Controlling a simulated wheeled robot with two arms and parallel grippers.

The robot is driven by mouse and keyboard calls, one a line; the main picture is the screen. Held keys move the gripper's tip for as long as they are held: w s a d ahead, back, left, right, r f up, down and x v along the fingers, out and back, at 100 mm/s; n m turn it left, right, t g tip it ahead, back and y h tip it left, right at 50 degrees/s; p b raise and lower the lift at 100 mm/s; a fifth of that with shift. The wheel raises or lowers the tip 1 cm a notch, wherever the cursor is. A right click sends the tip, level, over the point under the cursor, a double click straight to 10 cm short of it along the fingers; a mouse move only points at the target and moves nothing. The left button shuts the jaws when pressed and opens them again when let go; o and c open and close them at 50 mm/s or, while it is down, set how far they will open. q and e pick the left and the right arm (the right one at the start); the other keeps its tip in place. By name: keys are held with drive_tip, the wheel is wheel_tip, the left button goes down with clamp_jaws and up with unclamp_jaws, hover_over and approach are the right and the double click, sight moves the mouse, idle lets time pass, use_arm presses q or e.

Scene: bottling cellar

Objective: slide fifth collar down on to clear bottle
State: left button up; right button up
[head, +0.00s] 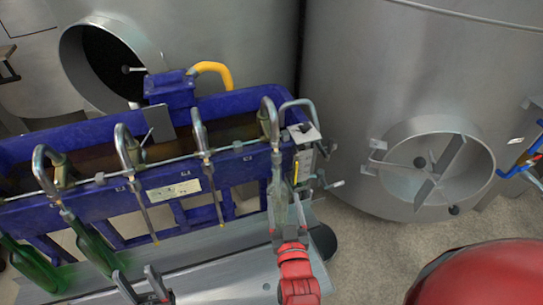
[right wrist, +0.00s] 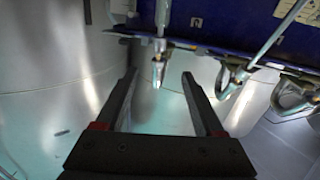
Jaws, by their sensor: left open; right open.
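A grey, glassy shape that looks like the clear bottle (head: 278,188) hangs below the right-hand curved spout (head: 268,118) of the blue filler. The collar cannot be told apart from the spout's metal parts. My right gripper (head: 288,218) is open, just below and close to this shape, partly hiding it. In the right wrist view, its open fingers (right wrist: 160,76) have a metal spout tip (right wrist: 158,68) showing between them; whether glass is between them cannot be told. My left gripper (head: 145,287) is open and empty at the lower edge, away from the spout.
Two green bottles (head: 93,247) stand at the left of the blue filler (head: 235,172). Bare filling tubes (head: 213,190) hang between. A grey shelf (head: 205,275) lies below. Large steel tanks (head: 400,70) stand behind; a red rounded object (head: 480,280) is at lower right.

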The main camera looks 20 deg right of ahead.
drive_tip(key=b, duration=0.6)
approach(277, 160)
drive_tip(key=w, duration=0.5)
drive_tip(key=w+d+p, duration=0.1)
drive_tip(key=w, duration=0.2)
drive_tip(key=w+d+p, duration=0.1)
drive_tip(key=w, duration=0.2)
drive_tip(key=shift+w+d+r, duration=0.1)
drive_tip(key=shift+w+d, duration=0.05)
drive_tip(key=c, duration=0.8)
drive_tip(key=shift+o, duration=0.2)
